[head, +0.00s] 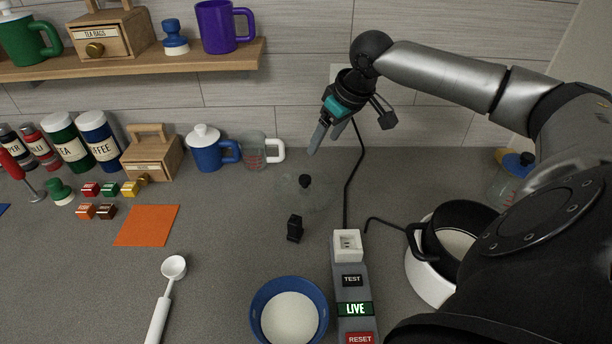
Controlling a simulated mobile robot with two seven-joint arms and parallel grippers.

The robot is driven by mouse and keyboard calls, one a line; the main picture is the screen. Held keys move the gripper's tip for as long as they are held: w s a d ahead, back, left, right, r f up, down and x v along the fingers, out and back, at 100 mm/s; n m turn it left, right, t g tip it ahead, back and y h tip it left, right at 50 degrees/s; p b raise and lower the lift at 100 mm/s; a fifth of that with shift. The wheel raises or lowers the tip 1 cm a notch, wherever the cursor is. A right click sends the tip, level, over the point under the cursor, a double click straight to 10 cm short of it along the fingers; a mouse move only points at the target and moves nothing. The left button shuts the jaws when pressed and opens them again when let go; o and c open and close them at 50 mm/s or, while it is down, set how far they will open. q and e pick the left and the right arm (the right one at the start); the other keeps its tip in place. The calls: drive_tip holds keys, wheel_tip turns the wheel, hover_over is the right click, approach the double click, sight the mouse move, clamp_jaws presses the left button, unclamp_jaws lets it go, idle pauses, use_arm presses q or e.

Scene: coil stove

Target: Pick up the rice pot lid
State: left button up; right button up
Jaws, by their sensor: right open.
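The rice pot lid (310,196) seems to be the faint clear glass disc with a black knob (305,181), lying on the grey counter in the middle. Its rim is hard to make out. My right gripper (328,142) is open and empty, with its fingers pointing down. In the picture it is above and slightly right of the knob, apart from it. The black rice pot (424,244) sits in a white cooker at the right, partly hidden by my right arm. My left gripper is out of view.
A small black block (295,228) stands just in front of the lid. A power strip (347,270) marked LIVE and a black cord lie to the right. A blue bowl (262,302) is in front. A measuring cup (254,152) and blue mug (207,155) stand behind left.

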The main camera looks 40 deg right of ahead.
drive_tip(key=f, duration=0.2)
drive_tip(key=b, duration=0.1)
approach(305, 178)
drive_tip(key=shift+x, duration=1.25)
drive_tip(key=shift+b+x, duration=0.65)
drive_tip(key=shift+x, duration=2.4)
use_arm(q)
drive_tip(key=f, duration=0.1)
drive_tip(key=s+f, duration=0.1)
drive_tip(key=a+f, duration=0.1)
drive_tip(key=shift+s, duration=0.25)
use_arm(e)
clamp_jaws()
